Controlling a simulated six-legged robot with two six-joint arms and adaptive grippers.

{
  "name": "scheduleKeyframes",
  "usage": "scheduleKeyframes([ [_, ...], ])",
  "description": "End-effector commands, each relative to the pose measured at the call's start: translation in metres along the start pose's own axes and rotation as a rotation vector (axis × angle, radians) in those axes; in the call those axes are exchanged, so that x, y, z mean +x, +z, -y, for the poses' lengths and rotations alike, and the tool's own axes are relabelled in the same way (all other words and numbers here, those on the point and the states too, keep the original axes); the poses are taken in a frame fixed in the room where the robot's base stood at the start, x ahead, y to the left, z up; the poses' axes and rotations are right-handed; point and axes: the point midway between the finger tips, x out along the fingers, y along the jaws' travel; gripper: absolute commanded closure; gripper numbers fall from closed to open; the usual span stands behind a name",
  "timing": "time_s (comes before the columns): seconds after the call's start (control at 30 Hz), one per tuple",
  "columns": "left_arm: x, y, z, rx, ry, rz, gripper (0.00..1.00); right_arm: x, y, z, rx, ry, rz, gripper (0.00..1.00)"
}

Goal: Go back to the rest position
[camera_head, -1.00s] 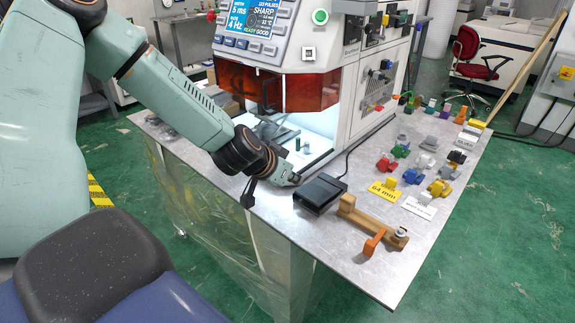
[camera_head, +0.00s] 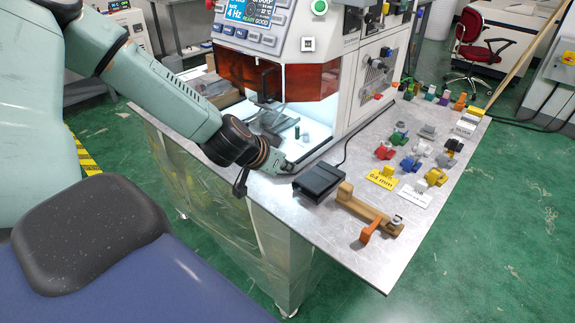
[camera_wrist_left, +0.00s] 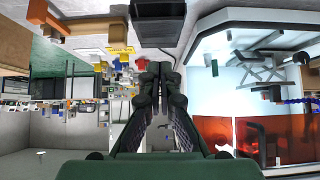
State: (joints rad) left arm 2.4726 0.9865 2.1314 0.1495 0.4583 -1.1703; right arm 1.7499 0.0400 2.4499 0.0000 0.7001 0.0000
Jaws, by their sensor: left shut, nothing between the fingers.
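My left arm comes in from the left in the head view. Its gripper (camera_head: 287,166) is over the table's near edge, in front of the machine's lit chamber and left of the black pedal box. In the left wrist view its two fingers (camera_wrist_left: 155,72) meet at the tips, with nothing between them. The fingertips are small in the head view and partly merge with the wrist. My right gripper is in neither view.
The metal table (camera_head: 345,256) holds the machine (camera_head: 352,70) with orange shields, a black pedal box (camera_head: 318,180), and a wooden holder with an orange handle (camera_head: 368,231). Several coloured clamps stand at right by a yellow label (camera_head: 382,179).

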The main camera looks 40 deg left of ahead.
Motion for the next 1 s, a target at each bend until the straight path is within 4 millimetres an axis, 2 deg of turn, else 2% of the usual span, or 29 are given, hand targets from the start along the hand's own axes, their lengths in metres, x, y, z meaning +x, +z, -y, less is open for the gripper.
scheduleKeyframes([
  [0.47,0.000,0.000,0.000,-0.020,0.000,0.000,1.00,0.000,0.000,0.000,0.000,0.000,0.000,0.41],
  [0.63,-0.001,-0.001,0.002,-0.189,-0.015,-0.011,1.00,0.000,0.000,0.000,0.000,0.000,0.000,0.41],
  [0.77,-0.004,0.001,-0.008,-0.338,-0.018,-0.015,1.00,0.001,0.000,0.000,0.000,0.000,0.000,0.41],
  [0.87,-0.001,0.018,-0.023,-0.412,-0.023,0.016,1.00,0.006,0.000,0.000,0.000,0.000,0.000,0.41],
  [0.97,0.006,0.052,-0.043,-0.458,-0.034,0.079,1.00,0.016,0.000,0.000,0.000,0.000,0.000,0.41],
  [1.0,0.009,0.069,-0.053,-0.469,-0.039,0.111,1.00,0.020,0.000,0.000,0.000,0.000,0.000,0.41],
])
